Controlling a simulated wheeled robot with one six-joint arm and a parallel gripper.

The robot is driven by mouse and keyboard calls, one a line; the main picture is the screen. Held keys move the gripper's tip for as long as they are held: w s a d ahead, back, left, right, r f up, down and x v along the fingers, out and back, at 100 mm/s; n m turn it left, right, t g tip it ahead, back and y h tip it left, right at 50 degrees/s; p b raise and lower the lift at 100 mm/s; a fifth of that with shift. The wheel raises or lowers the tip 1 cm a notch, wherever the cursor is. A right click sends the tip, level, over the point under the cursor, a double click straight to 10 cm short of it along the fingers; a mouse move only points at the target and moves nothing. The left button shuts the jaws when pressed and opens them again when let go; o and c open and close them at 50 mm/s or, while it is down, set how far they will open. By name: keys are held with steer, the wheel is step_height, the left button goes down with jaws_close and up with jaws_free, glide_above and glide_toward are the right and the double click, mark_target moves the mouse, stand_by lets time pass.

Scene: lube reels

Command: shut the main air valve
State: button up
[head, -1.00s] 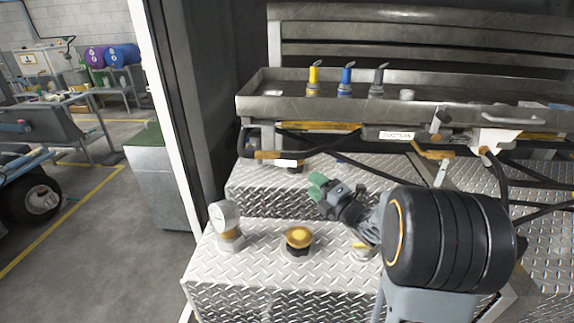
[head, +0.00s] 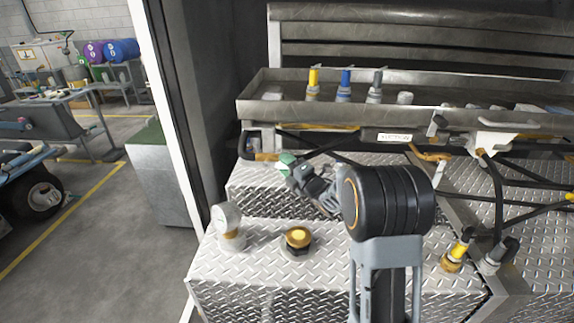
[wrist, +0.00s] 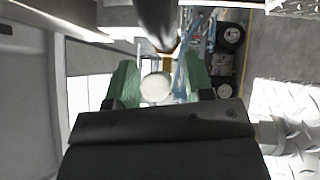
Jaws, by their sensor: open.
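A yellow lever (head: 265,157) sits under the left end of the grey tray, beside a dark hose; I cannot tell for certain that it is the main air valve's handle. My gripper (head: 284,162) is just right of it, its green fingertips in front of the pipework. In the wrist view my gripper (wrist: 158,88) is open, with a white round part (wrist: 155,88) between the green fingers. I cannot tell whether they touch it. A yellow piece (wrist: 168,66) shows beyond it. Another yellow-orange lever (head: 430,154) is right of a white label plate. My fingers hide part of the left fittings.
The tray (head: 300,113) holds yellow, blue and grey nozzles. Black hoses cross at right. Open floor (head: 90,240) lies left of the door frame.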

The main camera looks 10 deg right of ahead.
jaws_close()
stand_by(0.4)
